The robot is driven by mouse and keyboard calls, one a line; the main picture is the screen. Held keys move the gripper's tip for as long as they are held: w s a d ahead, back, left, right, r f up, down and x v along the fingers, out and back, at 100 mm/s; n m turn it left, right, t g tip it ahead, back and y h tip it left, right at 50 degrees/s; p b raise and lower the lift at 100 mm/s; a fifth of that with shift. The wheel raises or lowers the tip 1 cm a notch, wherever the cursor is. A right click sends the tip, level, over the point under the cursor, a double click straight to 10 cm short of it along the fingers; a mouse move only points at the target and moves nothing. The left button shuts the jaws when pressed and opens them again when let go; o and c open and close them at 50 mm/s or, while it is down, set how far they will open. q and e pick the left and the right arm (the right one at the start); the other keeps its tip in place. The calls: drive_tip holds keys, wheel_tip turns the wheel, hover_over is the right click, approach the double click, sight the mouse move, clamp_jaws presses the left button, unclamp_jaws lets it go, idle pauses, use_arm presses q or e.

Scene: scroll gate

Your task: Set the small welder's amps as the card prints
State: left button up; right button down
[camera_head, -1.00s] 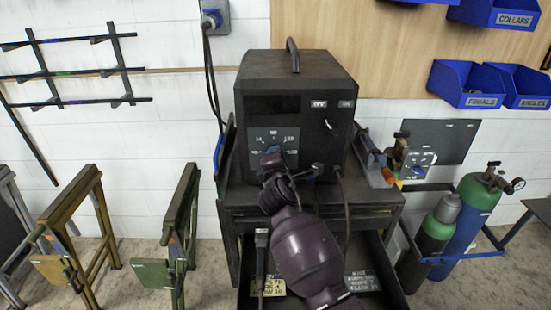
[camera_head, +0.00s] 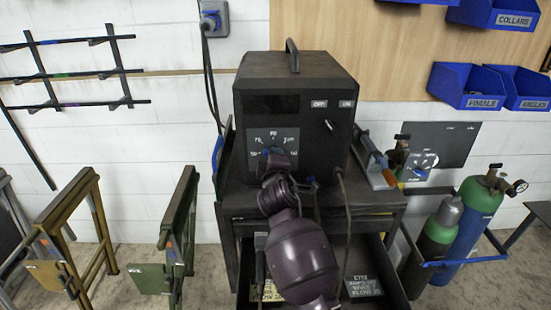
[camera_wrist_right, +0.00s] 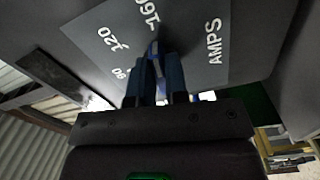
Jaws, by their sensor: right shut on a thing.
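The small welder (camera_head: 295,85) is a dark box with a top handle, standing on a dark cart. Its amps dial plate (camera_head: 286,133) is on the lower left of its front; the wrist view shows this plate (camera_wrist_right: 195,48) with AMPS, 120 and 160 legible. My left gripper is not in view.
The welder has an OFF/ON switch (camera_head: 331,125). Gas cylinders (camera_head: 470,212) and a second panel with a blue knob (camera_head: 424,160) stand to the right. Trestles (camera_head: 178,230) stand to the left. The open drawer (camera_head: 395,285) juts out below my right arm.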

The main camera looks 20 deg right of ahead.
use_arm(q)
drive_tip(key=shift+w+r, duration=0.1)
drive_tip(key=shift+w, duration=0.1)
use_arm(e)
drive_tip(key=shift+f, duration=0.1)
drive_tip(key=c, duration=1.1)
unclamp_jaws()
